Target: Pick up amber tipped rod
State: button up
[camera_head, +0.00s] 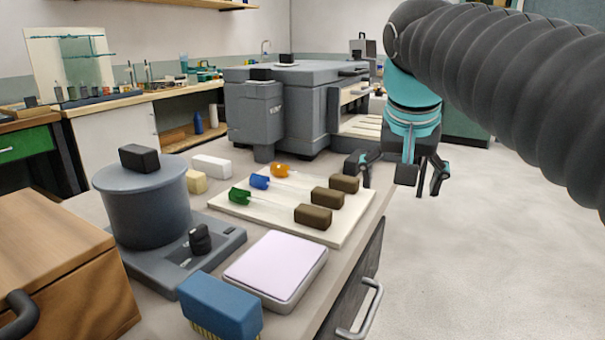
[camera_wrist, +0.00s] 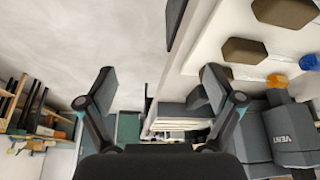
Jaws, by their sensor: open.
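The amber tipped rod is a clear, thin rod with an orange tip (camera_head: 281,170), lying on a pale board (camera_head: 230,212). A brown block (camera_head: 344,183) sits at its right end. The amber tip also shows in the wrist view (camera_wrist: 277,80), at the right edge, near a brown block (camera_wrist: 244,50). My gripper (camera_head: 398,175) is open and empty, hanging right of the board, beyond the bench edge. In the wrist view its fingers (camera_wrist: 158,88) are spread wide with floor and distant furniture between them. The clear shaft is hard to make out.
A blue tipped rod (camera_head: 260,181) and a green tipped rod (camera_head: 240,195) lie parallel on the same board, with brown blocks (camera_head: 328,197) at their right ends. A grey machine (camera_head: 290,100) stands behind. A white-topped scale (camera_head: 277,270) is in front. Open floor lies right.

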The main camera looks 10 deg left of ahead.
aim_at(344, 178)
jog(key=w+a+r+m, duration=0.2)
jog(key=w+a+r, duration=0.55)
jog(key=a, duration=0.25)
jog(key=shift+h, duration=0.4)
jog(key=x, duration=0.4)
jog(key=b+x, duration=0.1)
jog(key=x, duration=0.3)
jog(key=b+x, duration=0.1)
jog(key=x, duration=0.3)
jog(key=shift+s+a+f, duration=0.15)
jog(key=shift+s+f, duration=0.05)
jog(key=shift+f, duration=0.3)
jog(key=c, duration=1.3)
